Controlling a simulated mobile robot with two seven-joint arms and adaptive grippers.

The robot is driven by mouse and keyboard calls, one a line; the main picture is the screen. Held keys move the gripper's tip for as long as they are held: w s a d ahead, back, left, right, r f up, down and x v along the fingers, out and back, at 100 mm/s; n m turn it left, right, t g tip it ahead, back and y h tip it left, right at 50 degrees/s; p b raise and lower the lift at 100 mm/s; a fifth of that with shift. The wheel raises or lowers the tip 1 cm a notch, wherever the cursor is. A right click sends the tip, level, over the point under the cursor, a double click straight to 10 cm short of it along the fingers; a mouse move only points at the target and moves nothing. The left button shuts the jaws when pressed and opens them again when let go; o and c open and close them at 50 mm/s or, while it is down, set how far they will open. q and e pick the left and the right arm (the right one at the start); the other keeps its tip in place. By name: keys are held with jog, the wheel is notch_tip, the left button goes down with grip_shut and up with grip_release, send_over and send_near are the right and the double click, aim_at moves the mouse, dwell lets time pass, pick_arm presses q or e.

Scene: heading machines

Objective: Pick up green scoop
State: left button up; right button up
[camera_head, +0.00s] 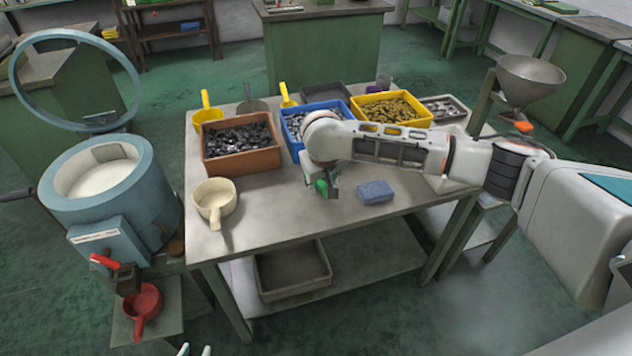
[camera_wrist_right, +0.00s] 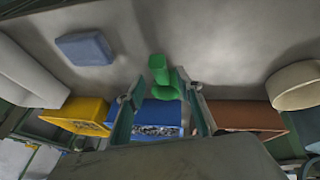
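The green scoop (camera_head: 321,187) is on the grey table in front of the blue bin, mostly hidden by my right gripper (camera_head: 326,183) in the head view. In the right wrist view the green scoop (camera_wrist_right: 160,74) shows its handle and cup, lying between and just beyond the fingertips. My right gripper (camera_wrist_right: 163,100) is open, with a finger on each side of the scoop and gaps between. My left gripper (camera_head: 195,351) shows only as two pale tips, apart and empty, at the bottom edge of the head view, far from the scoop.
A blue sponge-like block (camera_head: 375,191) lies right of the scoop. A cream scoop (camera_head: 215,199) stands at the table's left. Behind are brown (camera_head: 242,163), blue (camera_head: 291,143) and yellow (camera_head: 414,122) bins of parts. A round blue machine (camera_head: 132,188) stands left of the table.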

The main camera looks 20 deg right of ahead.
aim_at(323, 185)
jog(key=b+x, duration=0.1)
jog(key=x, duration=0.3)
jog(key=shift+w+f, duration=0.1)
jog(key=shift+f, duration=0.25)
grip_shut()
jog(key=shift+r, duration=0.1)
